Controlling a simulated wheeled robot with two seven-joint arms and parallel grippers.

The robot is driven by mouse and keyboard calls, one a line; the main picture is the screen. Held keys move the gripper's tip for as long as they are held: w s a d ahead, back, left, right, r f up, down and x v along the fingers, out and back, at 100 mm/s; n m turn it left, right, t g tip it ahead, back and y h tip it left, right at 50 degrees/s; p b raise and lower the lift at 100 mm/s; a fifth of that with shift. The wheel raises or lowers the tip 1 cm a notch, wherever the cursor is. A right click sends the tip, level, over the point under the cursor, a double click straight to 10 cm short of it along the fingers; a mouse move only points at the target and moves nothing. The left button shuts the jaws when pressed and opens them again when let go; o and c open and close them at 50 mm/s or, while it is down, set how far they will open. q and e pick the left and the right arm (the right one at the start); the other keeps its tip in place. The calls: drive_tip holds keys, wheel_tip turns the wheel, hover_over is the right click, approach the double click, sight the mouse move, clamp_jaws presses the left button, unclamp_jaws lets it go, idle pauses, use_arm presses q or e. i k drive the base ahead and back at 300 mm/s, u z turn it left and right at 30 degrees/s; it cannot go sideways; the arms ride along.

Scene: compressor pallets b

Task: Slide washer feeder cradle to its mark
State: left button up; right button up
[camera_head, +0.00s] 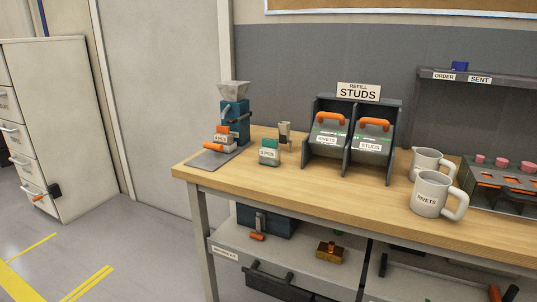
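The washer feeder (235,112) is a blue machine with a pale hopper on top, standing at the left end of the wooden bench. A small cradle (222,142) with an orange handle and a label that seems to read "4 PCS" sits low at its front. A flat grey plate (208,159) lies in front of the cradle, near the bench's left corner. I cannot make out a separate mark on it, nor whether the cradle touches the plate. Neither of my grippers can be made out in the view.
A green labelled box (269,152) and a small holder (285,135) stand right of the feeder. Further right are a studs and rivets bin rack (348,138), grey jugs (430,193) and a dark tray (500,185). The bench front (310,190) is clear.

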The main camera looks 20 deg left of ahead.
sight(213, 146)
drive_tip(key=u, duration=2)
drive_tip(key=i, duration=1.9)
drive_tip(key=z, duration=1.4)
